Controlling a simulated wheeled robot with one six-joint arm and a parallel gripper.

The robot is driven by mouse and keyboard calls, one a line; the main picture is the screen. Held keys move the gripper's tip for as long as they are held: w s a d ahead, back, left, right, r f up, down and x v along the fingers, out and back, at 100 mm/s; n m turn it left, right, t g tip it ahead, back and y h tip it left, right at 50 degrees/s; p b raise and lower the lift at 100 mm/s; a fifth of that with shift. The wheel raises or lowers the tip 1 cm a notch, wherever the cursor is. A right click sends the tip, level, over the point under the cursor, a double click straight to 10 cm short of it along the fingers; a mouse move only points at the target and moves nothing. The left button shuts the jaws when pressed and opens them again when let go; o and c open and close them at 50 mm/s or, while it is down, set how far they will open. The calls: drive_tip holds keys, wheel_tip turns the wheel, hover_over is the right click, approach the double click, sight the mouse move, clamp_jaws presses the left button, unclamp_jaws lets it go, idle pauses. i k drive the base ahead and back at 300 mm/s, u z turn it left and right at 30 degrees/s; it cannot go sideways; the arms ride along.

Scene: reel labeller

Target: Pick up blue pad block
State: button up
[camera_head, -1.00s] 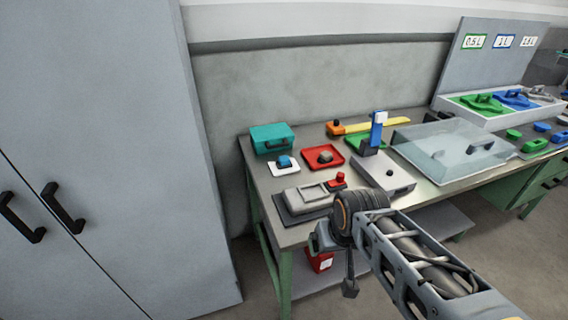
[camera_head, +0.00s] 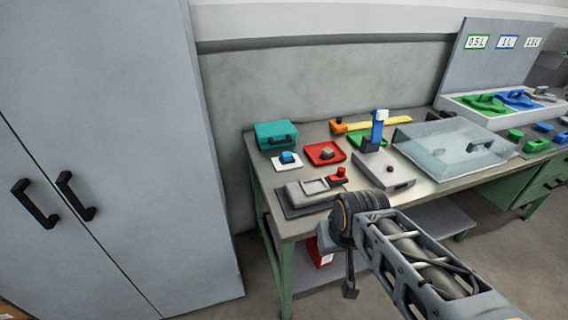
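A small blue block (camera_head: 287,157) with a dark base sits on a white pad (camera_head: 296,165) near the left end of the workbench, in front of a teal case. My gripper (camera_head: 350,289) hangs at the end of my arm, low in front of the bench's front edge. It is apart from the blue block, which lies farther back and to the left. The gripper is small and dark here, and its fingers cannot be made out.
A red tray (camera_head: 325,161) with a grey block lies right of the white pad. The teal case (camera_head: 275,135) stands behind. A grey device (camera_head: 309,193) lies in front. A blue post (camera_head: 378,127) and clear cover (camera_head: 451,150) stand right. A grey cabinet (camera_head: 110,130) fills the left.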

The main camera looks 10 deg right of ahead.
sight(286, 157)
drive_tip(key=k, duration=1.2)
drive_tip(key=u, duration=0.8)
drive_tip(key=i, duration=1.3)
drive_tip(key=z, duration=0.8)
drive_tip(key=i, duration=0.75)
drive_tip(key=z, duration=0.05)
